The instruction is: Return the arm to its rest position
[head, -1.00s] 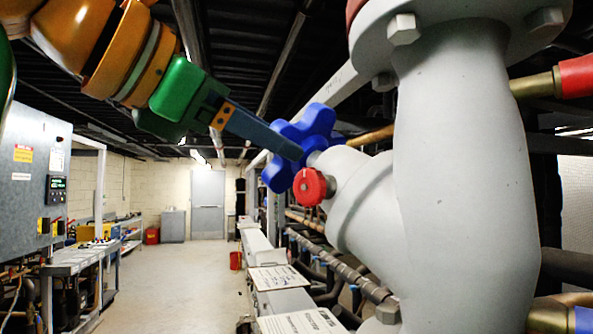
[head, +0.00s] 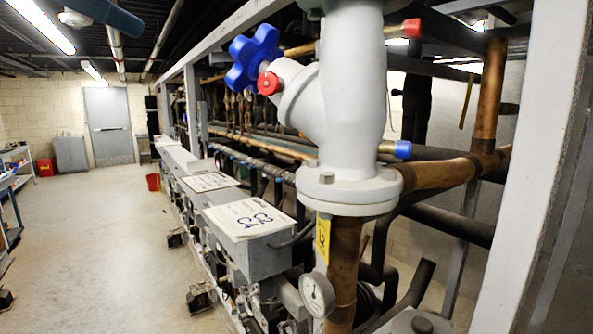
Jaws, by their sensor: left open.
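The rest of the left arm is out of frame. A red cap (head: 269,83) sits just below the handwheel. My right gripper is not in view.
The compressor rack (head: 190,95) runs along the right, with copper pipes (head: 440,172), a pressure gauge (head: 317,294) and grey boxes (head: 247,250). A white post (head: 530,170) stands at far right. The floor (head: 95,240) on the left is open toward a grey door (head: 108,125).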

